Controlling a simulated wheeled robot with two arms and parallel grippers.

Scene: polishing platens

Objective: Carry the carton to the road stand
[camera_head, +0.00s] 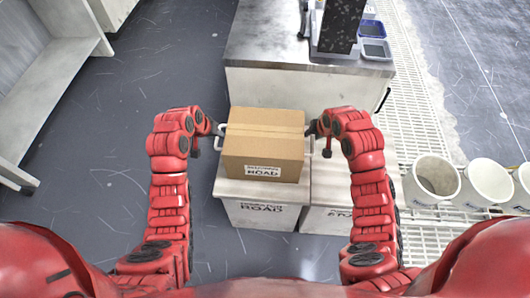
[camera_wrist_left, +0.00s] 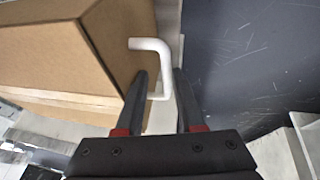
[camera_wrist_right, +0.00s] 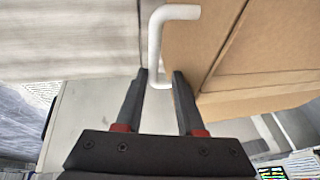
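The brown carton (camera_head: 263,146) has a label reading ROAD on its front. It appears to sit upright on the white stand labelled ROAD (camera_head: 261,213). White bent handles stick out from its sides. My left gripper (camera_head: 217,129) is at the left side; in the left wrist view its fingers (camera_wrist_left: 160,75) are apart, with the white handle (camera_wrist_left: 152,44) between them. My right gripper (camera_head: 313,130) is at the right side; its fingers (camera_wrist_right: 160,75) are also apart around the other handle (camera_wrist_right: 176,12). The carton's underside is hidden.
A second white stand (camera_head: 338,220) adjoins on the right, its label partly hidden by my arm. A counter (camera_head: 268,88) with a dark machine (camera_head: 339,25) and trays stands behind. White buckets (camera_head: 433,180) line the right. A shelf unit (camera_head: 50,70) stands left; floor between is clear.

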